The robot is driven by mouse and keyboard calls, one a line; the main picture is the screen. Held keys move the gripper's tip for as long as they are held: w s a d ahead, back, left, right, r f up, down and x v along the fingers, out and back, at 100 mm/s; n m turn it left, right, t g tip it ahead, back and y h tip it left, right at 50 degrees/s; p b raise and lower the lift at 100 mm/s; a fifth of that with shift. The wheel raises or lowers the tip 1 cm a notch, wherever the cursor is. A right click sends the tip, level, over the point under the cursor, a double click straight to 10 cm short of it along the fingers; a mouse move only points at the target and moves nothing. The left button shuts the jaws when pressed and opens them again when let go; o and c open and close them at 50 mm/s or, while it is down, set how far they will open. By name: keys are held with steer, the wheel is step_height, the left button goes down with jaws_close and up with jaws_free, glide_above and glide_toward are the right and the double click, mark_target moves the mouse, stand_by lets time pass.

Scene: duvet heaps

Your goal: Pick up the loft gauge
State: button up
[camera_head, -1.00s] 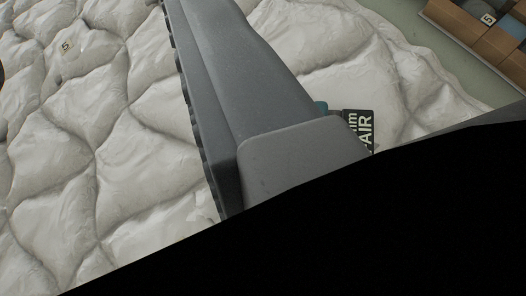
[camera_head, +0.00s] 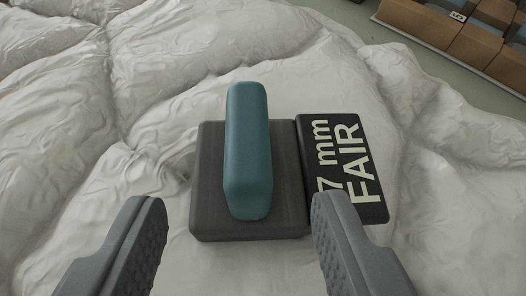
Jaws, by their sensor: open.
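The loft gauge lies on the white quilted duvet (camera_head: 60,130) in the middle of the view. It has a dark grey square block (camera_head: 212,190) with a teal rounded bar-shaped handle (camera_head: 248,150) on top. A black plate (camera_head: 345,165) at its right side reads "7 mm FAIR" in pale letters; the first part of the number may be hidden. My gripper (camera_head: 235,215) is open and empty. Its two grey fingers reach in from the bottom edge, one left and one right of the block's near side. The handle stands between and beyond the fingertips.
A tray of brown and blue-grey blocks (camera_head: 470,35) with a small numbered tag stands at the top right, past the duvet's edge, on a greenish floor (camera_head: 480,95). The duvet is puffed and creased around the gauge, with free room to the left.

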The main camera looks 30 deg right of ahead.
mark_target(248, 157)
steer(key=x, duration=0.3)
steer(key=shift+r, duration=0.1)
steer(key=shift+b+x, duration=0.7)
steer(key=shift+x, duration=2)
steer(key=shift+d, duration=0.1)
jaws_close()
